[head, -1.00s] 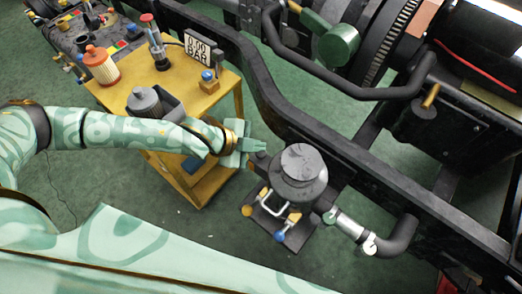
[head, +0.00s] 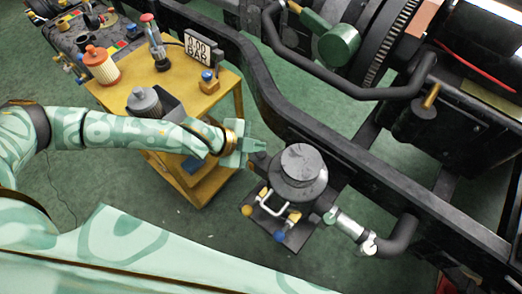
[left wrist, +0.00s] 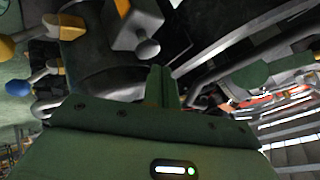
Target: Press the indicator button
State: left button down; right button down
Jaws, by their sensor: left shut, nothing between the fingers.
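A dark grey cylindrical housing with a round flat top (head: 300,165) stands beside the black chassis rail. My left gripper (head: 258,147) is shut and empty, just left of this housing and pointing towards it; I cannot tell whether it touches. In the left wrist view its closed fingers (left wrist: 162,86) point at the dark fittings. A grey round-ended knob (left wrist: 148,48) shows just beyond the fingertips, on a grey block; I cannot tell whether it is the indicator button. A blue button-like knob (head: 207,76) sits on a small block on the cart. My right gripper is not in view.
The yellow cart (head: 222,97) holds a display reading 0.00 BAR (head: 199,48), an orange-topped filter (head: 101,65) and a grey-capped filter (head: 145,102). Blue and yellow valve handles, a bent hose (head: 398,238) and the chassis rail (head: 375,180) surround the housing.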

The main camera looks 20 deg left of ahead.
aim_at(257, 154)
pick_arm(q)
jog(key=shift+f, duration=0.35)
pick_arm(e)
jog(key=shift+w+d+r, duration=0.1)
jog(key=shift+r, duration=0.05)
